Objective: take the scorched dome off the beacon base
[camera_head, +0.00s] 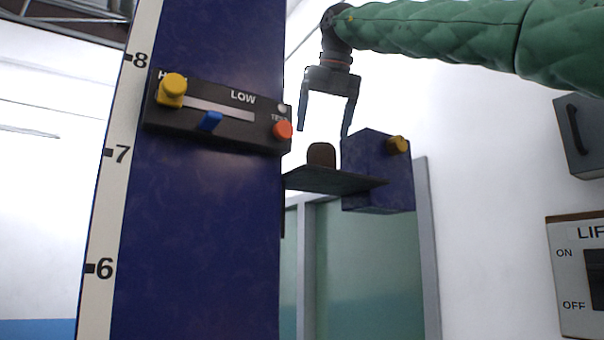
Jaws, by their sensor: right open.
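The scorched dome (321,154) is a small dark brown rounded piece standing upright on a thin dark shelf (325,181) that juts from the right side of the blue column. I cannot tell a separate beacon base from the dome or shelf. My right gripper (325,134) hangs above the dome, pointing down. Its two fingers are apart, with one tip to the left of the dome's top and the other to the right. Nothing is between the fingers. My left gripper is not in view.
A blue box (377,172) with a yellow knob stands close right of the dome, near the right finger. The blue column (200,230) with a scale and a black control panel (217,117) is at left. A LIFT switch (580,275) is on the right wall.

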